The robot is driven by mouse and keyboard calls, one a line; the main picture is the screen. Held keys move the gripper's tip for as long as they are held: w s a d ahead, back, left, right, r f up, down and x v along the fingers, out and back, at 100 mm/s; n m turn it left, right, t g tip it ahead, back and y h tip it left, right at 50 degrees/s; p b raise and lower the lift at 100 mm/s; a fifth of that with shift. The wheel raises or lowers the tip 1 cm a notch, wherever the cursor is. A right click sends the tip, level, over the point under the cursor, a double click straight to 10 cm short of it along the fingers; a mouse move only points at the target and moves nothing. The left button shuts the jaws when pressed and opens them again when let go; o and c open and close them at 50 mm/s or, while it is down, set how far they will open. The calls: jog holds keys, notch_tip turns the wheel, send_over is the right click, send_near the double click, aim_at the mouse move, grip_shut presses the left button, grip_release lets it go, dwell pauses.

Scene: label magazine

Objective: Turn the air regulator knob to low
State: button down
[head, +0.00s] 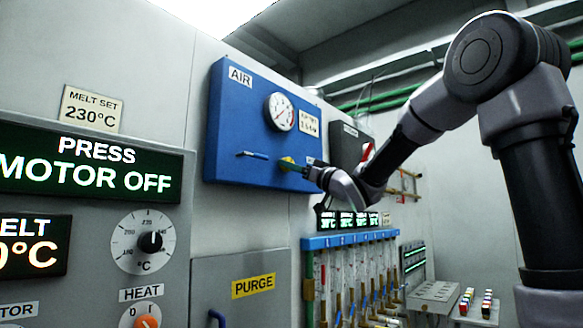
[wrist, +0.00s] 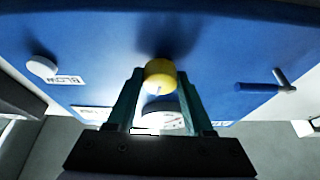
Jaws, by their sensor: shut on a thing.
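The yellow air regulator knob (wrist: 160,74) stands out from the blue AIR panel (head: 238,118). In the wrist view it sits between the two green fingers of my gripper (wrist: 160,80), which are shut on it. In the head view only a bit of the yellow knob (head: 287,160) shows at the tips of my gripper (head: 294,166), which reaches in from the right. A round white gauge (head: 281,111) is on the panel above the knob. The knob's setting cannot be read in either view.
A blue lever valve (head: 254,155) sits left of the knob on the same panel. A white button (wrist: 42,67) with a BLOW label shows in the wrist view. Below the panel are a PURGE cabinet (head: 240,310) and a row of tubes under a blue rail (head: 345,240).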

jog(key=shift+w+n+g+y, duration=0.1)
jog(key=shift+n+g+y, duration=0.6)
jog(key=shift+n, duration=1)
jog(key=shift+g, duration=0.3)
jog(key=shift+c, duration=1.4)
grip_release()
jog(key=shift+d, duration=0.15)
jog(key=v, duration=1)
jog(key=shift+s+d, duration=0.15)
jog(key=shift+s, duration=0.15)
jog(key=shift+f, duration=0.15)
